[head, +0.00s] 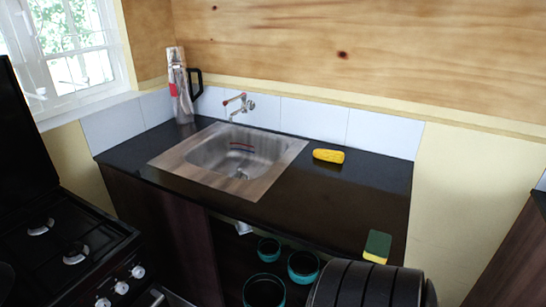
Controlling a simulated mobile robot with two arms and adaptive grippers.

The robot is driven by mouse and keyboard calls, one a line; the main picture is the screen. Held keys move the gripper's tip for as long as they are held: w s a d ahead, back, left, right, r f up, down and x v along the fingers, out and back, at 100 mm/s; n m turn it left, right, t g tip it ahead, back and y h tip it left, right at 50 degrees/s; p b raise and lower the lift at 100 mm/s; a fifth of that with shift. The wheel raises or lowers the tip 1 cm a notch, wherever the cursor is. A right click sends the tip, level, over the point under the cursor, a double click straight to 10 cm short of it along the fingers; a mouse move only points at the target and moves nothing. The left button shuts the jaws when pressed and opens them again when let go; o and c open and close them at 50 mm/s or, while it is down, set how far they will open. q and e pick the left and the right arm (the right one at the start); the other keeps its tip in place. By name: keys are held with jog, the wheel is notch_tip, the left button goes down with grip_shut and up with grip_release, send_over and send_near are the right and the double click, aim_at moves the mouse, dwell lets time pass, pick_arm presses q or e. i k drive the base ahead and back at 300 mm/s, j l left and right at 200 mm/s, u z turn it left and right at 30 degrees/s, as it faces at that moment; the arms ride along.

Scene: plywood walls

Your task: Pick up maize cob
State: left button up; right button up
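The yellow maize cob (328,156) lies on its side on the black countertop (345,200), to the right of the sink and a little in front of the white tile backsplash. Its long axis runs roughly left to right. It is fully visible and nothing touches it except the counter.
A metal sink (240,155) with a wall tap (240,105) is left of the cob. A green-and-yellow sponge (378,245) is at the counter's front right. A kettle-like jug (180,85) stands back left. Teal pots (303,266) sit below. A stove (60,245) is left.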

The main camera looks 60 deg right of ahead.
aim_at(336, 156)
jog(key=z, duration=2.4)
